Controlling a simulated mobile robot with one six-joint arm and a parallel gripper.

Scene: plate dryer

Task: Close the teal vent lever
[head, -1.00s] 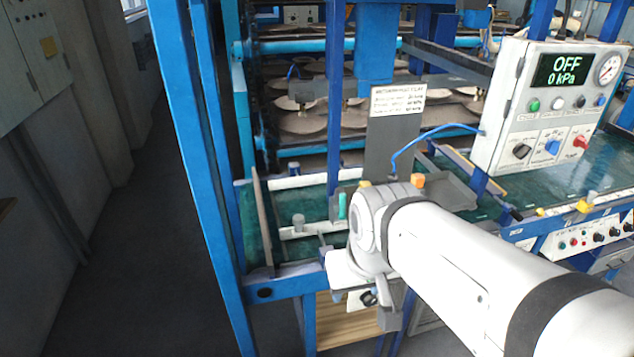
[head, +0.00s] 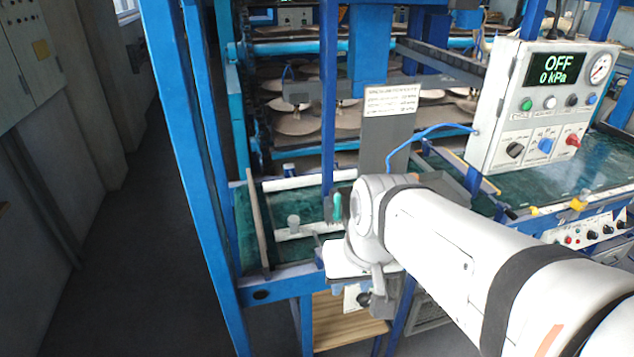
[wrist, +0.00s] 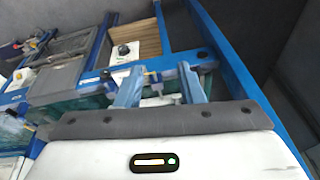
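The teal vent lever (head: 337,205) is a small upright handle in the head view, on the near end of the green dryer bed, just left of my wrist. My arm reaches in from the lower right, and its wrist covers what lies right of the lever. My fingers are not clear in the head view. In the wrist view my gripper (wrist: 160,68) is open, its two fingers apart with a visible gap. I cannot make out the teal lever for certain there, nor whether a finger touches it.
A control box (head: 545,105) reading OFF, 0 kPa hangs at the right. A blue upright post (head: 328,100) stands behind the lever. A grey plate with a white label (head: 390,99) stands behind my wrist. A wooden box (head: 345,322) sits below the bed. The floor at left is clear.

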